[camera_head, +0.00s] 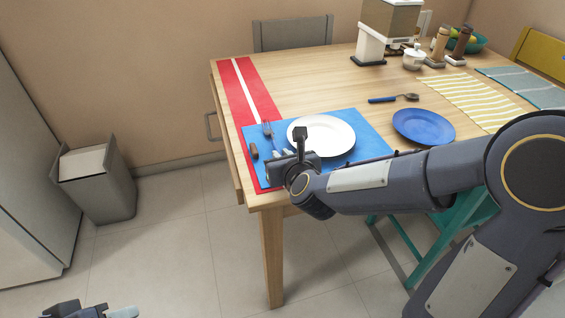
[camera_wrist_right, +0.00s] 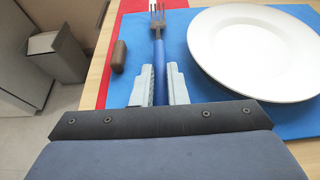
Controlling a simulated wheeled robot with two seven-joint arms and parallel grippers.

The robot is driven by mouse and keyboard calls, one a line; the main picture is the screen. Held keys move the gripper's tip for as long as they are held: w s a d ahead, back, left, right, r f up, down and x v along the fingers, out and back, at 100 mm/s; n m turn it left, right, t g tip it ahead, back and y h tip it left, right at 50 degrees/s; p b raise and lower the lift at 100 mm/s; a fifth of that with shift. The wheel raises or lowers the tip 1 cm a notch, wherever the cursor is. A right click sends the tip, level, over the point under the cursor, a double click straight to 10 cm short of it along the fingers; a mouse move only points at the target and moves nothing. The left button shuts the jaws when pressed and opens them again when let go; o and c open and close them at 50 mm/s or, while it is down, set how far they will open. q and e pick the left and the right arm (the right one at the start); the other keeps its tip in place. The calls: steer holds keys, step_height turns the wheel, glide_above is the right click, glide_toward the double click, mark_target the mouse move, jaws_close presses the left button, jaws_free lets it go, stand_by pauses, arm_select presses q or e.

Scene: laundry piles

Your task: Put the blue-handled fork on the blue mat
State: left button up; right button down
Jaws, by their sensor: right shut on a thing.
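The blue-handled fork (camera_head: 267,129) has metal tines pointing away from me. Its blue handle (camera_wrist_right: 159,62) runs between the fingers of my right gripper (camera_wrist_right: 160,76), which is shut on it. The fork is over the left part of the blue mat (camera_head: 370,129), left of the white plate (camera_head: 321,133); I cannot tell whether it touches the mat. In the head view my right gripper (camera_head: 282,153) is at the mat's left front, partly hiding the handle. My left gripper (camera_head: 122,312) is cut off at the bottom left, away from the table.
A small brown object (camera_wrist_right: 119,57) lies close to the left of the fork. A red runner (camera_head: 238,98) lies along the table's left side. A blue plate (camera_head: 424,125) and a blue-handled spoon (camera_head: 393,98) are to the right. A grey bin (camera_head: 96,181) stands on the floor.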

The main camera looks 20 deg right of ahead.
steer(key=shift+f, duration=0.25)
steer(key=shift+f, duration=0.1)
steer(key=c, duration=1.4)
jaws_free()
steer(key=shift+c, duration=0.2)
